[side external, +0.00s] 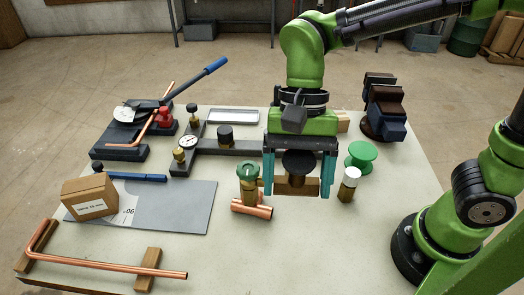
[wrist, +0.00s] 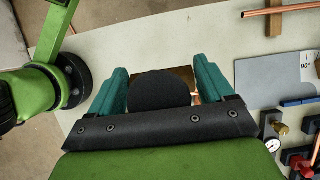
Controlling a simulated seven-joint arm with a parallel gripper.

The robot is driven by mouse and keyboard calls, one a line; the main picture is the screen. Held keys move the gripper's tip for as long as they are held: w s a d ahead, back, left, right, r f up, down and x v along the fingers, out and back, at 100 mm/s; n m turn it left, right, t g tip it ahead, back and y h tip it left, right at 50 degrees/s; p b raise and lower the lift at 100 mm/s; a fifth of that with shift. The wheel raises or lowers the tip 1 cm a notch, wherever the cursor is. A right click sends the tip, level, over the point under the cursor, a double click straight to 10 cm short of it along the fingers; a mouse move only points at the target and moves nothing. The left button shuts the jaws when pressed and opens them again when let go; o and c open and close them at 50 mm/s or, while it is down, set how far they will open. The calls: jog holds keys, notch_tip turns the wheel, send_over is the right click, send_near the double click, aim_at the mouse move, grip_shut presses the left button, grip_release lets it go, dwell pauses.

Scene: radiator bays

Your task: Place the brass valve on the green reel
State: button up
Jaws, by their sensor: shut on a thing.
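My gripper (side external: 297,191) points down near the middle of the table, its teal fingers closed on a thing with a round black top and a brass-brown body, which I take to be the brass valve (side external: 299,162). In the wrist view its black top (wrist: 160,91) fills the space between the fingers (wrist: 160,72) and hides most of the body. I cannot tell whether its underside touches the table. The green reel (side external: 361,155) stands upright on the table, right of my gripper and apart from it. Its top flange looks bare.
A brass fitting with a green cap (side external: 247,180) stands by short copper pipes (side external: 252,209) just left of my gripper. A white-capped brass fitting (side external: 349,184) stands in front of the reel. A dark vise (side external: 384,107) is behind it.

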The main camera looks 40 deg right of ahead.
jog(key=w+d+m+t, duration=0.1)
jog(key=w+d+m, duration=0.2)
jog(key=w+d, duration=0.3)
jog(key=m+t+y, duration=0.1)
jog(key=m+t, duration=0.3)
jog(key=m, duration=0.6)
send_over(356, 152)
jog(key=d, duration=0.1)
jog(key=shift+m, duration=0.3)
jog(key=f, duration=0.8)
jog(key=shift+s+d+f, duration=0.15)
jog(key=shift+s+d, duration=0.15)
jog(key=shift+f, duration=2.35)
jog(key=shift+f, duration=0.1)
jog(key=o, duration=1.2)
